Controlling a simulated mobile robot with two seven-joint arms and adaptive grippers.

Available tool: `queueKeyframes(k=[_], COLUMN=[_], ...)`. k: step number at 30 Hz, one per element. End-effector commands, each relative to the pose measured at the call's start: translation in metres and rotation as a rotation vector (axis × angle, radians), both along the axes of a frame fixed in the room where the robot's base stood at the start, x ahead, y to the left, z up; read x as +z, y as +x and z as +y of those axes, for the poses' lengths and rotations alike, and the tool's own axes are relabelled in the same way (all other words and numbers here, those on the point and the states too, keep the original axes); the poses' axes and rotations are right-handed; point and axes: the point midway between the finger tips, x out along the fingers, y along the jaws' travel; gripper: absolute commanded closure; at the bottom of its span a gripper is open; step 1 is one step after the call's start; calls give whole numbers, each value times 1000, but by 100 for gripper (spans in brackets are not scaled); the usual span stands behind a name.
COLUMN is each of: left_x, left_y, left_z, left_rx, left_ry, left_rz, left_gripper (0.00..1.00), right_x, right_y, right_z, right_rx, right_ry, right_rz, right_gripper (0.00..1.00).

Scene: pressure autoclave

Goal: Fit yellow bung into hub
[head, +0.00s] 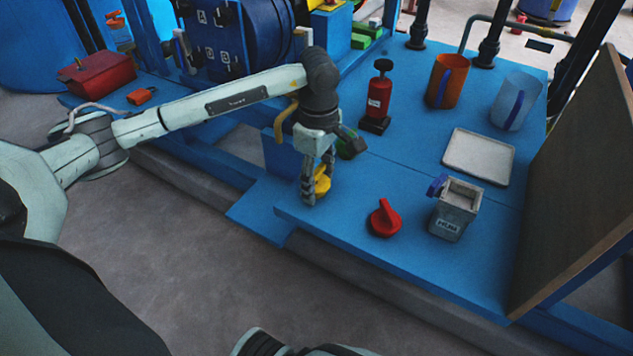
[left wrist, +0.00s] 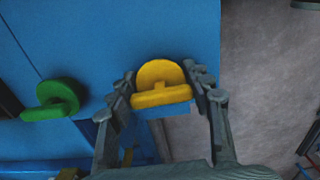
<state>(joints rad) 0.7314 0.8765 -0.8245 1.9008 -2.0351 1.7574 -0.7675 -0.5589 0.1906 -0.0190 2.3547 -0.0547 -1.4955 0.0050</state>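The yellow bung (head: 323,184) has a round disc and a straight bar handle. It sits between the fingertips of my left gripper (head: 316,182), near the left edge of the blue bench top. In the left wrist view, the bung (left wrist: 161,84) fills the gap between the fingers of my left gripper (left wrist: 160,84), which look closed against both ends of its bar. Whether it touches the bench is unclear. A blue drum (head: 255,38) with lettered black fittings stands at upper left; I cannot tell which part is the hub. My right gripper is out of view.
A green bung (left wrist: 52,101) and a red bung (head: 384,219) lie nearby. A grey box (head: 448,224), white tray (head: 455,165), red extinguisher-like bottle (head: 379,95), orange mug (head: 446,80) and pale mug (head: 512,103) stand on the bench. A brown panel (head: 580,180) borders its right side.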

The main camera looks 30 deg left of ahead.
Motion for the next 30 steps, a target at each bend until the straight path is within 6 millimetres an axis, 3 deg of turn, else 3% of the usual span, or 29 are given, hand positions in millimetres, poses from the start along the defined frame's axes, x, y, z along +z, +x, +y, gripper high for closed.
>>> queueKeyframes(k=[1, 6, 16, 23, 30], left_x=[0, 0, 7, 41, 71], left_y=[0, 0, 0, 2, -45], left_z=[0, 0, 0, 0, 31], left_rx=[0, 0, -1, 1, 3], left_ry=[0, 0, 0, 0, 6], left_rz=[0, 0, 0, -6, -2], left_gripper=[64, 84, 84, 84, 84], right_x=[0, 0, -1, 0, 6], right_y=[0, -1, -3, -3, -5], right_z=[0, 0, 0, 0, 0], right_rx=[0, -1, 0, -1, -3], right_ry=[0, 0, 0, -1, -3], right_rz=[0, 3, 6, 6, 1], right_gripper=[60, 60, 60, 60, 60])
